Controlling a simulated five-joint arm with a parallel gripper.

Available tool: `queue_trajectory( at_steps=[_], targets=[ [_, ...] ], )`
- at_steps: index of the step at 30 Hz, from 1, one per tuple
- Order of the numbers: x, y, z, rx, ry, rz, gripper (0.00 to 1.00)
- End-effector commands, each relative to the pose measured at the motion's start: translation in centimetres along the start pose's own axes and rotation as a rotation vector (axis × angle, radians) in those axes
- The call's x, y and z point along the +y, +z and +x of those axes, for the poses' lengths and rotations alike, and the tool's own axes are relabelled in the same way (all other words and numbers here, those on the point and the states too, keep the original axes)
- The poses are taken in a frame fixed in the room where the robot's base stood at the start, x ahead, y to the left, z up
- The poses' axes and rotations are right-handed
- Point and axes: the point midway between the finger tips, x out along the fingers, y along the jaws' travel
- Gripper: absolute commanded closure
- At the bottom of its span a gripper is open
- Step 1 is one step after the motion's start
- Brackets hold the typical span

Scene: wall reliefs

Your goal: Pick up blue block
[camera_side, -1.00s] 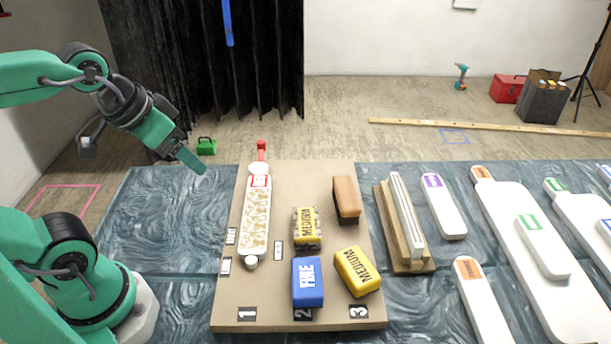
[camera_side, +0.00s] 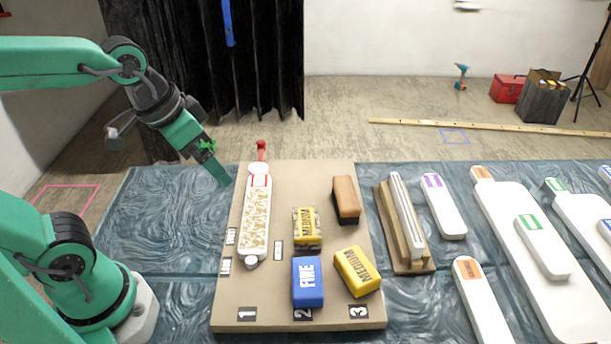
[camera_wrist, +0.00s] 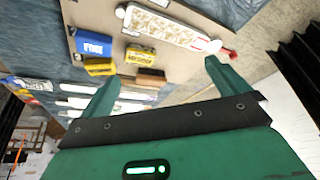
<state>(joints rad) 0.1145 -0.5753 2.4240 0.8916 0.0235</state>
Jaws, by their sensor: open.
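The blue block (camera_side: 308,282), marked FINE, lies on the brown board (camera_side: 230,312) near its front edge, above the number 2 label. It also shows in the wrist view (camera_wrist: 93,44), at the upper left. My gripper (camera_side: 222,178) is in the air to the left of the board's far end, well apart from the blue block. In the wrist view my gripper (camera_wrist: 160,80) has its two green fingers spread wide with nothing between them touching.
A yellow MEDIUM block (camera_side: 357,272) lies right of the blue block, and another yellow block (camera_side: 306,228) lies behind it. A long speckled tool (camera_side: 257,215) lies to the left. A brown brush (camera_side: 346,199) lies at the back right.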

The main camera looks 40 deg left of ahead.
Motion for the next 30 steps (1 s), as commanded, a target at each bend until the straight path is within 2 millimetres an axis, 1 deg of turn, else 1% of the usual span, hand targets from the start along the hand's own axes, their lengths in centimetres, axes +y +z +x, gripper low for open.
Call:
queue_trajectory(
  at_steps=[1, 6, 11, 15, 20, 24, 30],
  targets=[
    [0.7, -0.5, 0.6, -0.024, 0.012, 0.032, 0.0],
    [3.1, -2.0, 2.5, -0.088, 0.043, 0.129, 0.0],
    [5.7, -3.0, 4.5, -0.148, 0.068, 0.222, 0.0],
    [8.2, -3.5, 6.5, -0.2, 0.087, 0.304, 0.0],
    [11.2, -3.7, 8.8, -0.259, 0.106, 0.4, 0.0],
    [13.9, -3.4, 11.0, -0.31, 0.119, 0.482, 0.0],
    [16.9, -2.6, 13.4, -0.363, 0.13, 0.574, 0.0]
  ],
)
